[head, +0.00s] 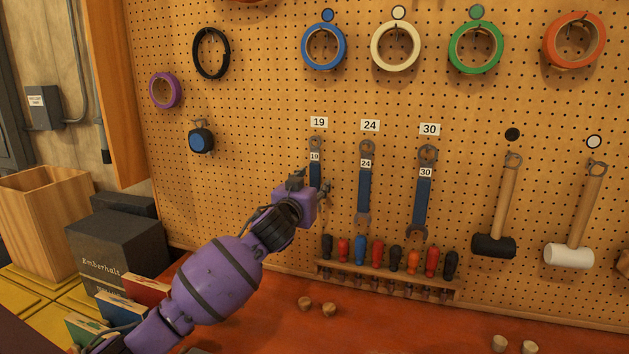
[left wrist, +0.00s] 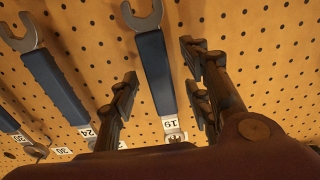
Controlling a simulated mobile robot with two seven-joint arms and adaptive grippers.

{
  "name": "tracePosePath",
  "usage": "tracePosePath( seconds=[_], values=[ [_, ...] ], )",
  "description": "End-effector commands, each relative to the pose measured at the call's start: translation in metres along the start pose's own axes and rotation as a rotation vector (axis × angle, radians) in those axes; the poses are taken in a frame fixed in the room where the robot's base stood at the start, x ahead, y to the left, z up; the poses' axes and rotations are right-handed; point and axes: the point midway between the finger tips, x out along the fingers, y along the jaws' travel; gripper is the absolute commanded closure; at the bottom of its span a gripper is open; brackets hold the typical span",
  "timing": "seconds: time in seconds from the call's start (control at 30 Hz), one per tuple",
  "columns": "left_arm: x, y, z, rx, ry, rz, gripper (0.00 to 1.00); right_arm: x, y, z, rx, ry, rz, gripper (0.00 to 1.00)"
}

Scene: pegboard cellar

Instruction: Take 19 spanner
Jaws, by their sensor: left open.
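The 19 spanner (head: 315,162), with a blue handle and grey ends, hangs upright on the pegboard under the label "19" (head: 318,122). My left gripper (head: 311,184) is open in front of its lower part and hides its lower end in the head view. In the left wrist view the spanner (left wrist: 156,72) runs between the two spread fingers, with gaps visible on both sides. The 24 spanner (head: 365,185) and the 30 spanner (head: 424,195) hang to its right. My right gripper is not in view.
A rack of screwdrivers (head: 385,278) sits just below the spanners. Two mallets (head: 493,246) (head: 569,256) hang at the right, and tape rolls (head: 323,47) hang above. A dark box (head: 120,250) stands at the left. The red bench has free room in front.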

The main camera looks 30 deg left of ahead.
Motion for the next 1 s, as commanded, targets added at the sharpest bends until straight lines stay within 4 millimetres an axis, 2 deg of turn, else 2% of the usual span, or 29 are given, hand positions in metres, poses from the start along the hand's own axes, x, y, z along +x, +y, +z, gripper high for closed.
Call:
tracePosePath(
  seconds=[0.13,0.4,0.73,1.0],
  values=[
    [0.015,0.0,-0.003,0.0,0.003,0.0,0.56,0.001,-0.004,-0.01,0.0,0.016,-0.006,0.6],
    [0.018,0.001,-0.001,0.0,0.001,0.001,0.56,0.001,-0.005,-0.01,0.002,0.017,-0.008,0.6],
    [0.018,0.001,-0.001,0.0,0.001,0.001,0.99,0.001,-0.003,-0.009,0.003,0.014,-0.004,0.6],
    [0.017,0.001,-0.002,0.0,0.003,0.001,1.0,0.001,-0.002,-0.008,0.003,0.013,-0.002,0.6]
  ],
)
